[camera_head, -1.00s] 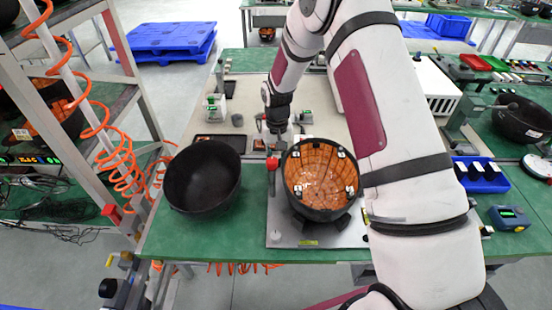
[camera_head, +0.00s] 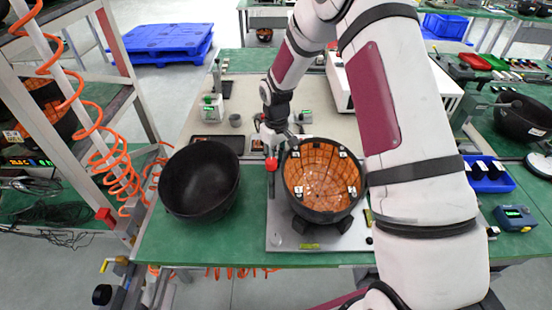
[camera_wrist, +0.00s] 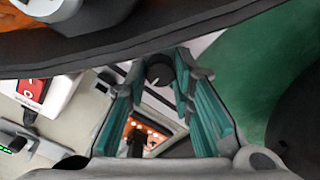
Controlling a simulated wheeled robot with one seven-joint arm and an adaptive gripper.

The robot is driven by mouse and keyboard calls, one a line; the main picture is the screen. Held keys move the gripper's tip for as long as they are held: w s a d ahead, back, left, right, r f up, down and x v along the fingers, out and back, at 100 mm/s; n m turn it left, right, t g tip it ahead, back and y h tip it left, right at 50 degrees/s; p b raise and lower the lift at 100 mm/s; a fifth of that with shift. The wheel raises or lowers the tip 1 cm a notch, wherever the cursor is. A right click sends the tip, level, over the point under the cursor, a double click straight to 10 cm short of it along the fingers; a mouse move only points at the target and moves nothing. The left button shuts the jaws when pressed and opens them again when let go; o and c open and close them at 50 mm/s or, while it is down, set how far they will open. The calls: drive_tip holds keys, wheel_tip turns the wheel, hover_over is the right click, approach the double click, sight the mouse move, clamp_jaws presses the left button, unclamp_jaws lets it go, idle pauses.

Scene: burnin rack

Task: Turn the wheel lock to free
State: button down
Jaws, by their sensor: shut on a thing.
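In the head view my gripper (camera_head: 272,148) is low at the left side of the orange-lined black bowl (camera_head: 322,180), which stands on a grey plate (camera_head: 290,232). A red part (camera_head: 271,164) sits just below the gripper there.
An empty black bowl (camera_head: 200,180) stands left on the green bench (camera_head: 165,245). The bowl rim (camera_wrist: 140,45) crosses close above my fingers in the wrist view. A rack with orange coiled hoses (camera_head: 115,160) stands at left. A blue tray (camera_head: 488,174) is at right.

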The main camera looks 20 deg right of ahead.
idle(0.3)
drive_tip(key=c, duration=1.4)
unclamp_jaws()
drive_tip(key=shift+o, duration=0.2)
drive_tip(key=shift+r, duration=0.1)
wheel_tip(320, 180, up, 12)
